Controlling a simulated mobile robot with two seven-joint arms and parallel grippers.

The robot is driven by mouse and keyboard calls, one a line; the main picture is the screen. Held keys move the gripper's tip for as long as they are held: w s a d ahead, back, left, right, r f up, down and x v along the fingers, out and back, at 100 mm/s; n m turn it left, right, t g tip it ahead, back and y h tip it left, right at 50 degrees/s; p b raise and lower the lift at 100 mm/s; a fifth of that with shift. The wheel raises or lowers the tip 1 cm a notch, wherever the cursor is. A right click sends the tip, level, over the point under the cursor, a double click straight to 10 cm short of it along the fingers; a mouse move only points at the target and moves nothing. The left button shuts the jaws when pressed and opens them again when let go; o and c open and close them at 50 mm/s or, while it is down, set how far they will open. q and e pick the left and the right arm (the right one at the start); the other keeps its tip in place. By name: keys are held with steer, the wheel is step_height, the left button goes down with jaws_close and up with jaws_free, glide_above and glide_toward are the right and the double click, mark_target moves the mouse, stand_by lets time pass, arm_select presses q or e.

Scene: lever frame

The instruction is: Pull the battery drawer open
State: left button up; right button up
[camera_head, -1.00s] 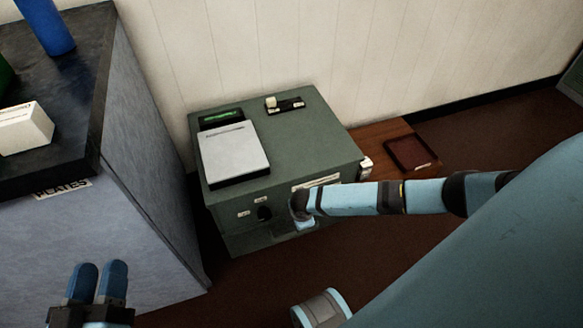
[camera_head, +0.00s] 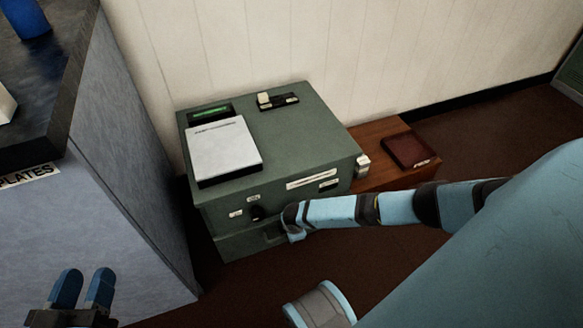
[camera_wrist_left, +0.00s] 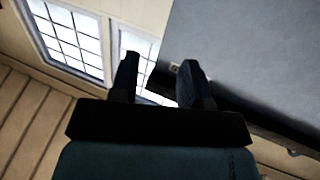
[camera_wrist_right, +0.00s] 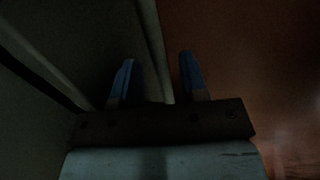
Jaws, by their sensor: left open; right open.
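The green machine (camera_head: 300,135) stands on the floor against the wall. My right arm reaches in from the right and ends at the lower front, hiding part of that section. The right gripper's fingers are mostly hidden there. In the right wrist view my right gripper (camera_wrist_right: 158,75) is open, with a pale narrow edge behind the gap; contact is unclear. My left gripper (camera_head: 84,288) is open and empty, low at the left.
A grey cabinet (camera_head: 110,215) with a dark top and a PLATES label stands close on the left. A low wooden surface with a dark red tray (camera_head: 408,149) is right of the machine. Brown floor (camera_head: 480,130) is clear at the right.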

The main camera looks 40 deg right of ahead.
steer(key=shift+c, duration=0.4)
jaws_close()
arm_select(q)
steer(key=shift+r, duration=0.1)
arm_select(e)
steer(key=shift+s, duration=0.1)
